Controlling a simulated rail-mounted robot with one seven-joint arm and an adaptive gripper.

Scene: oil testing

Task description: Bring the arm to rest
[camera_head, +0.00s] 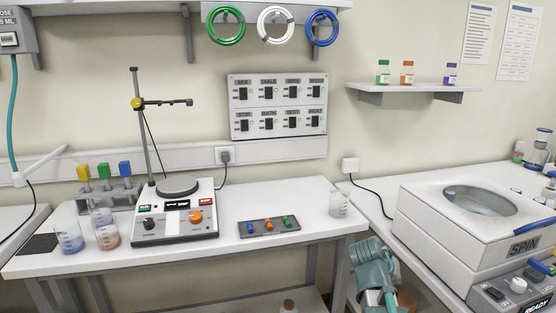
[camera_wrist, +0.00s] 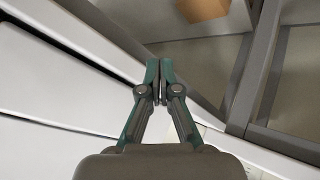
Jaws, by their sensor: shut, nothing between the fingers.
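My gripper shows in the wrist view (camera_wrist: 159,68) with its two teal fingertips together and nothing between them. In the head view my gripper and wrist (camera_head: 372,270) are at the lower right, in the gap between the white bench (camera_head: 290,200) and the right-hand counter with the spin machine (camera_head: 470,225). The gripper is apart from the bench objects. My fingertips are not clear in the head view.
In the wrist view, grey frame bars (camera_wrist: 255,70) and an orange-brown block (camera_wrist: 203,9) lie beyond my gripper.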

